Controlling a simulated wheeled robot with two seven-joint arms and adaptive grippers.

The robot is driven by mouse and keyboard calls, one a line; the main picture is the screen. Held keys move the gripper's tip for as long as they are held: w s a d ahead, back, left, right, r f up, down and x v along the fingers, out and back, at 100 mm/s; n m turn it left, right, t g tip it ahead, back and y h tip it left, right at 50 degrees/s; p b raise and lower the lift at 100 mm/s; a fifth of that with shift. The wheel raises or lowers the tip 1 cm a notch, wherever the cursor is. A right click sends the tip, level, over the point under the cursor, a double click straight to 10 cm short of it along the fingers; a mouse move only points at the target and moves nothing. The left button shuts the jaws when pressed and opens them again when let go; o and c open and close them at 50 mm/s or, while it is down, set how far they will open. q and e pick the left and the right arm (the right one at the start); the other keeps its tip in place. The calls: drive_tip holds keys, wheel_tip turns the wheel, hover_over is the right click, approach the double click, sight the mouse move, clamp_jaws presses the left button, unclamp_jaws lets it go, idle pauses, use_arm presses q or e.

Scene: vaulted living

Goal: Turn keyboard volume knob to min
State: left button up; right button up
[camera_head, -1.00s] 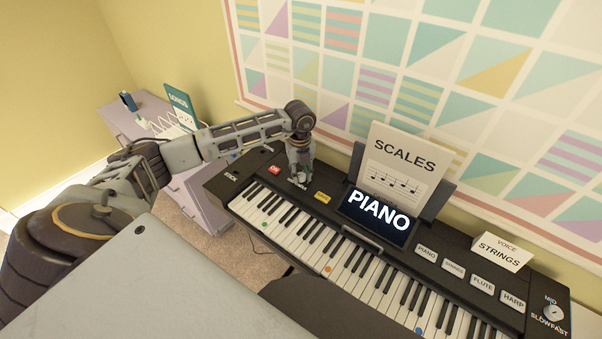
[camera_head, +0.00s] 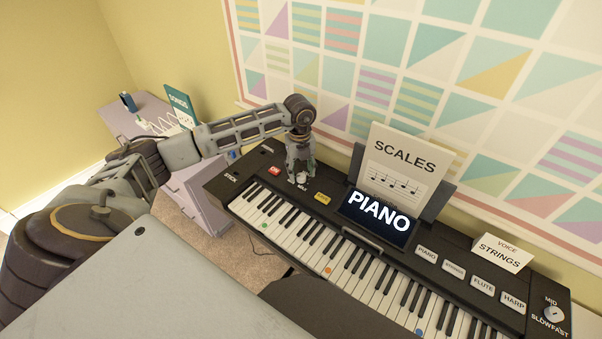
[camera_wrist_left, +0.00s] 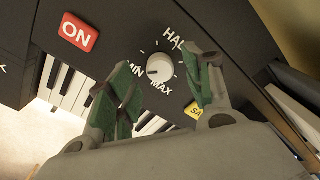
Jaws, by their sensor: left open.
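The black keyboard (camera_head: 262,205) stands along the wall. Its pale volume knob (camera_wrist_left: 160,68) has MIN, HALF and MAX printed around it, and it also shows in the head view (camera_head: 302,178). In the left wrist view a small dark mark on the knob's face lies on its left side, toward MIN. My left gripper (camera_head: 300,173) is above the knob, pointing down. In the left wrist view its green-padded fingers (camera_wrist_left: 164,82) are open, one on each side of the knob, with gaps showing between. My right gripper is not in view.
A red ON button (camera_head: 274,170) and a yellow button (camera_head: 322,198) flank the knob. A SCALES sheet (camera_head: 398,168) stands behind the PIANO screen (camera_head: 376,216). Another knob (camera_head: 553,314) is at the far right. A purple cabinet (camera_head: 200,195) stands at left.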

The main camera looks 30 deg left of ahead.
sight(300, 175)
use_arm(q)
wheel_tip(300, 175, up, 10)
idle(0.6)
drive_tip(key=shift+s+f, duration=0.1)
drive_tip(key=shift+s, duration=0.05)
idle(0.4)
